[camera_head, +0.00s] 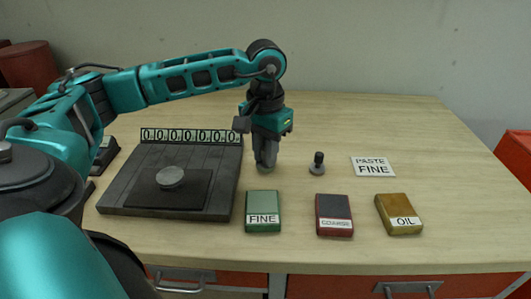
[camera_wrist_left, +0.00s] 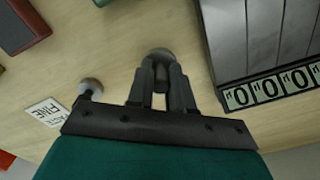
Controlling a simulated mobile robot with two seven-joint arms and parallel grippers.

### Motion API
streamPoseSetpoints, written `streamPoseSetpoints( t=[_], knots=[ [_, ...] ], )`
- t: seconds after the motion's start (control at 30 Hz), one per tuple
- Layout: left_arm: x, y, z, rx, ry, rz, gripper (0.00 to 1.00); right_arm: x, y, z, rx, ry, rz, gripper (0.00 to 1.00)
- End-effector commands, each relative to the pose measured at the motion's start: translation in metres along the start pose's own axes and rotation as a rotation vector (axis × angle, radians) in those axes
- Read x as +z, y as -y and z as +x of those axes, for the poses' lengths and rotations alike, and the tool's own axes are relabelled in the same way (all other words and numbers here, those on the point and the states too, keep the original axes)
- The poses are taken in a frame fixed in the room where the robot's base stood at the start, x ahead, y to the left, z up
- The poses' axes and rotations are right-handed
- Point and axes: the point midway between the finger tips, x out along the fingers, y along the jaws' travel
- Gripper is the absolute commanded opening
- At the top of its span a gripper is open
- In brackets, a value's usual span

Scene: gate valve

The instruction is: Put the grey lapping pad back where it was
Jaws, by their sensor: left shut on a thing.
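My left gripper (camera_head: 265,160) points down over the table, between the dark plate and a small black-handled piece. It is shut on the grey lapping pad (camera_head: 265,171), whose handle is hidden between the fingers. In the left wrist view, the pad's round grey end (camera_wrist_left: 162,53) shows just past the fingertips (camera_wrist_left: 161,66). The pad is at or just above the tabletop; I cannot tell whether it touches. A similar pad (camera_head: 317,165) with a black handle and grey round foot stands upright to the right. My right gripper is not in view.
A dark slab (camera_head: 140,165) with a row of number tiles (camera_head: 190,136) holds a silver disc (camera_head: 171,177) on a black plate. Green FINE (camera_head: 263,205), red COARSE (camera_head: 333,208) and yellow OIL (camera_head: 400,208) blocks lie in front. A PASTE FINE card (camera_head: 374,167) lies right.

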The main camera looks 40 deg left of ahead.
Motion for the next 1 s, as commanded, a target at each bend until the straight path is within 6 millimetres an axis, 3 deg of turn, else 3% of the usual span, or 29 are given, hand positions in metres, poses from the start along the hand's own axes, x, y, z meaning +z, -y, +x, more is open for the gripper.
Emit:
streamPoseSetpoints(
  t=[0.43, 0.47, 0.7, 1.0],
  knots=[
    [-0.0002, 0.0, 0.0102, 0.001, -0.001, 0.0, 0.0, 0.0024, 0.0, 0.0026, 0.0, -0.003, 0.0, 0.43],
    [-0.0001, 0.0, 0.0102, 0.001, -0.001, 0.0, 0.22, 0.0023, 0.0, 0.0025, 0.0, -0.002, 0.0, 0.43],
    [0.0, -0.0001, 0.0089, 0.001, 0.0, 0.0, 0.45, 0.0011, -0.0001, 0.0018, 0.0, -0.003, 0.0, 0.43],
    [-0.0001, -0.0001, 0.0063, 0.001, -0.001, 0.0, 0.46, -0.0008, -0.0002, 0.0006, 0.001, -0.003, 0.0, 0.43]
  ],
)
